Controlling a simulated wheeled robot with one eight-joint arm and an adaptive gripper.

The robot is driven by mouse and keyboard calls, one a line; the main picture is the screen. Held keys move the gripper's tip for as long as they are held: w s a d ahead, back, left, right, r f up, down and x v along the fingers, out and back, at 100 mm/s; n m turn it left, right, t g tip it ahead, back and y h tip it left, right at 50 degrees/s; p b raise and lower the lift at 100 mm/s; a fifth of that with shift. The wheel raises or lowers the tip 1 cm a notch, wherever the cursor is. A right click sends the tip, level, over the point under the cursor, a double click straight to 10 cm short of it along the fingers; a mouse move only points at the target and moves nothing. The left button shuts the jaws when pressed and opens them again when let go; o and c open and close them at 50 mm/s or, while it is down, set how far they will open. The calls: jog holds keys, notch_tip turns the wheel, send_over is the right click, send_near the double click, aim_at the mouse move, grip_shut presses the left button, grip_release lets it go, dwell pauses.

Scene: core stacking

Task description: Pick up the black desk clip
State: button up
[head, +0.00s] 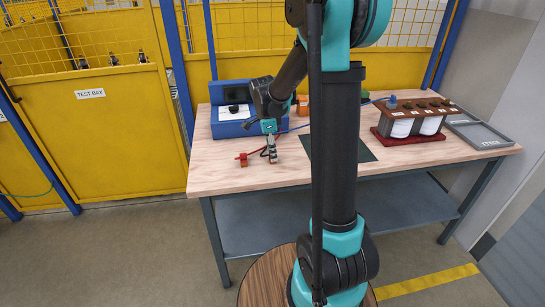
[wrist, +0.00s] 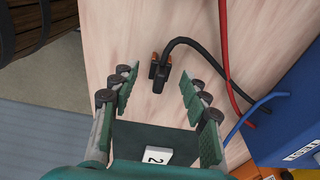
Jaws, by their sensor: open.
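The black desk clip (wrist: 159,74) lies on the wooden bench, with small orange-brown bits at its end and a black cable (wrist: 200,42) curving away from it to the right. My gripper (wrist: 157,84) is open, with one finger on each side of the clip in the wrist view and visible gaps on both sides. In the head view my gripper (head: 270,155) points down over the left front part of the bench. The clip is hard to make out there beside the fingers. I cannot tell the exact height of the fingertips above the bench.
A red clip (head: 243,159) lies left of my gripper, and a red cable (wrist: 226,60) runs close by. A blue device (head: 231,108) stands behind. A dark mat (head: 362,152) lies to the right, then a brown rack (head: 414,108) and a grey tray (head: 480,134).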

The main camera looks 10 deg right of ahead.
jog(key=shift+d+f, duration=0.1)
jog(key=shift+f, duration=0.7)
grip_shut()
jog(key=shift+r, duration=0.2)
